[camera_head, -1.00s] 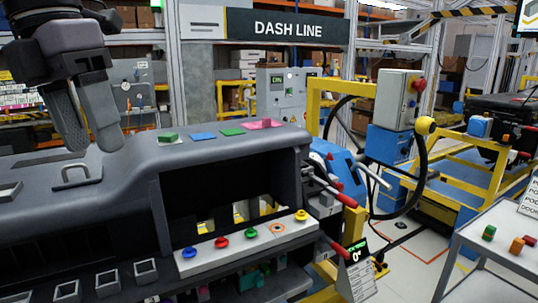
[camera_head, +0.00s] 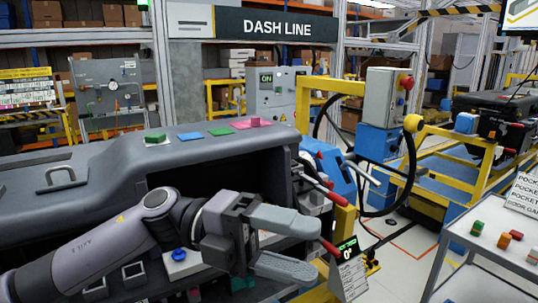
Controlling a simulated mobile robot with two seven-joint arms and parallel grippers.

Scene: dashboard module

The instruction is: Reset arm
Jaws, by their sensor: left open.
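My left arm comes in from the lower left across the front of the grey dashboard module (camera_head: 100,165). My left gripper (camera_head: 318,245) is open and empty, its two fingers pointing right, in front of the module's right end. The arm and gripper hide most of the white button strip; a blue button (camera_head: 179,254) still shows. My right gripper is not in view.
Green, blue and pink pieces lie on the module's top, the pink one (camera_head: 253,122) rightmost. A red-tipped lever (camera_head: 333,250) and a display reading 0° (camera_head: 347,250) are close by the fingers. A grey cart (camera_head: 490,245) with small blocks stands right.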

